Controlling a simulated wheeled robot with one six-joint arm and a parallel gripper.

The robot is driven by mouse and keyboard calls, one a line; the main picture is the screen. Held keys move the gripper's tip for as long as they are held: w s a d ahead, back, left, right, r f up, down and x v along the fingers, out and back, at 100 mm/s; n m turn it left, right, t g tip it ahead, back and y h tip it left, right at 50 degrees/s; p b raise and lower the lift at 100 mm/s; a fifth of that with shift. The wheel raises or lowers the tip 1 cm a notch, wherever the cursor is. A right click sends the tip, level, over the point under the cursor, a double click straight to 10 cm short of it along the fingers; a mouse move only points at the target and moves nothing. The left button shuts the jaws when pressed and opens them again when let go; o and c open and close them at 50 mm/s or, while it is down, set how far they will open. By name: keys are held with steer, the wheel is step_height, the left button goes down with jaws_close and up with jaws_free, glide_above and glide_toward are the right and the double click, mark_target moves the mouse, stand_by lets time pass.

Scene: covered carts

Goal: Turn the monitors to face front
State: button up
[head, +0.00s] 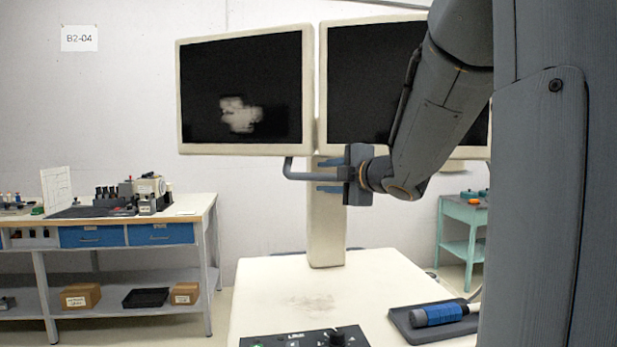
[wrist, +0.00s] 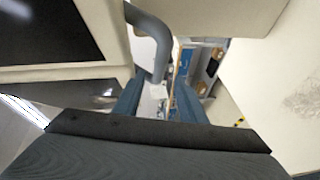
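Two cream-framed monitors with dark screens stand side by side on a cream column (head: 326,235). The left monitor (head: 245,88) shows a pale blotch; its left edge looks shorter than its right edge, so it appears angled. The right monitor (head: 368,75) is partly hidden by my arm. A grey bent handle (head: 294,174) hangs below the left monitor and runs right toward my gripper (head: 328,175). In the wrist view, the handle (wrist: 155,40) comes down toward the gap between my gripper's (wrist: 159,82) blue fingers. The fingers are apart, with space visible beside the bar.
The white cart top (head: 300,288) carries a control box (head: 305,338) and a dark tray (head: 405,325) with a blue-handled tool (head: 440,314). A workbench (head: 100,222) stands at left, a green side table (head: 463,212) at right. Floor shows between bench and cart.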

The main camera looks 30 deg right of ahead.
mark_target(316, 177)
steer(key=w, duration=0.5)
steer(key=w+f, duration=0.1)
steer(key=w, duration=0.1)
steer(key=shift+w+p, duration=0.2)
steer(key=shift+p, duration=0.2)
jaws_close()
